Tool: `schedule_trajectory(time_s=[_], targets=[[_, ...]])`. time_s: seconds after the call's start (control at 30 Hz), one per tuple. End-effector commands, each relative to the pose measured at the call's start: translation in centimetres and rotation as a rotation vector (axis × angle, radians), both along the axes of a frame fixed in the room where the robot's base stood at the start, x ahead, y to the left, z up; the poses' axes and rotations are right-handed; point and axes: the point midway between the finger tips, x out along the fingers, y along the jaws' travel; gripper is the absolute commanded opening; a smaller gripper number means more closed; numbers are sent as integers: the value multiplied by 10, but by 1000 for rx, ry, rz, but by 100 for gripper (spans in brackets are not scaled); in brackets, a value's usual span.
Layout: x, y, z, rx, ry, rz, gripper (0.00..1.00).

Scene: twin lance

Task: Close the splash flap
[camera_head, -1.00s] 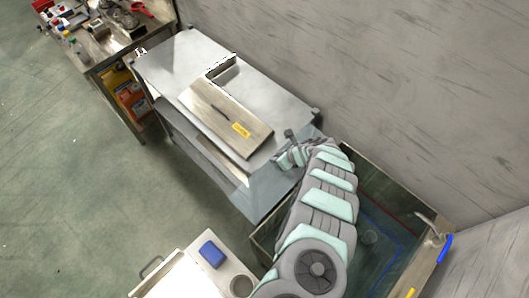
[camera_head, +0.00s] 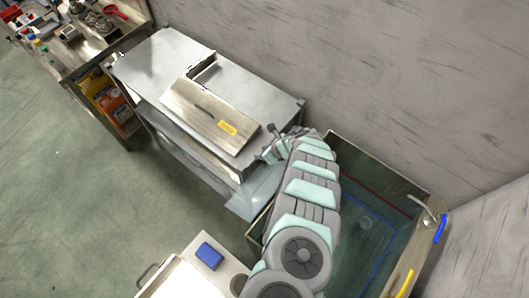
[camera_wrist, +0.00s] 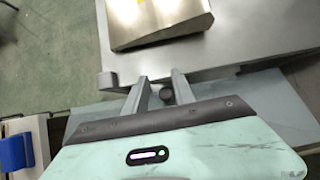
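The splash flap appears to be the translucent blue-grey panel (camera_head: 252,198) at the near right end of the steel table, beside the sink basin. It sits below the tabletop edge, partly hidden by my arm. In the wrist view the panel (camera_wrist: 262,105) spreads out beyond and beside my gripper. My gripper (camera_wrist: 161,82) has its two fingers apart at the table edge. A dark round knob (camera_wrist: 167,96) shows between the fingers, nearer the right one; I cannot tell whether they touch it. In the head view my gripper (camera_head: 275,148) is small beside the table corner.
The steel table (camera_head: 165,58) carries a box-like steel cover (camera_head: 208,115) with a yellow label. The basin (camera_head: 375,215) lies right of my arm. A white counter (camera_head: 225,258) with a blue sponge (camera_head: 209,255) is in front. Green floor is clear at left.

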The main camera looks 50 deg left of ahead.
Motion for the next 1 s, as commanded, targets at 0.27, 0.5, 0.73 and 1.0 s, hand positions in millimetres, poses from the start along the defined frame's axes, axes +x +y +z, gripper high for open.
schedule_trajectory(time_s=[0.27,0.5,0.73,1.0], targets=[[1,-3,-1,-3,0,-3,46],[3,-6,4,-3,1,-5,46],[7,-25,31,-5,-2,-6,46],[10,-51,69,-7,-3,-5,46]])
